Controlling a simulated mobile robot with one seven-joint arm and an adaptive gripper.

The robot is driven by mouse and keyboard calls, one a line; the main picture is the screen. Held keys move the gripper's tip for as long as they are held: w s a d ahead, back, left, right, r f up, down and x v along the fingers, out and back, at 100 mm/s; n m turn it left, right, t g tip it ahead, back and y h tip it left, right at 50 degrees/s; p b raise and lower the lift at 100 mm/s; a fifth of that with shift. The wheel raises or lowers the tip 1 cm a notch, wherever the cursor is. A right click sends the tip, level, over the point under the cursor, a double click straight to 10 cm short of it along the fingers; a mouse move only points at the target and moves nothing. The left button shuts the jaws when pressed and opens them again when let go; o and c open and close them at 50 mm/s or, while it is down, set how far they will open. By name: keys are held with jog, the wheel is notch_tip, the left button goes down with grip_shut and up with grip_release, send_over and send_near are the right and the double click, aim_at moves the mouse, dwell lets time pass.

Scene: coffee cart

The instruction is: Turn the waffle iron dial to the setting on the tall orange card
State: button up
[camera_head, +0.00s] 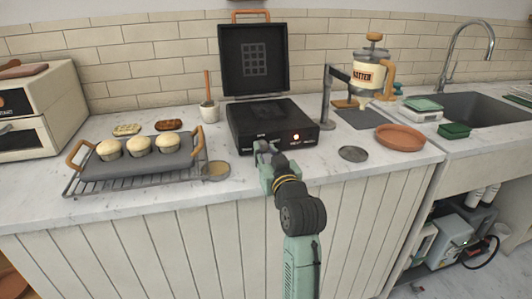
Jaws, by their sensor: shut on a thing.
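The black waffle iron (270,112) stands on the marble counter with its lid (255,62) raised upright behind its base. My gripper (262,149) is at the left-middle of that front face, shut on the dial. The fingers cover the dial, so its pointer and setting cannot be read. The small markings on the front are too small to read. I cannot make out a tall orange card in this view.
A rack with a muffin tray (185,163) stands at left, beside a small round dish (216,170). A white cup (209,112) is left of the iron. A batter dispenser (370,75), terracotta plate (402,137) and grey disc (353,153) are at right.

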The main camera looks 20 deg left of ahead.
grip_shut()
jog(key=shift+m+p, duration=0.4)
jog(key=shift+m, duration=0.4)
jog(key=o, duration=0.8)
grip_release()
jog(key=shift+s, duration=0.1)
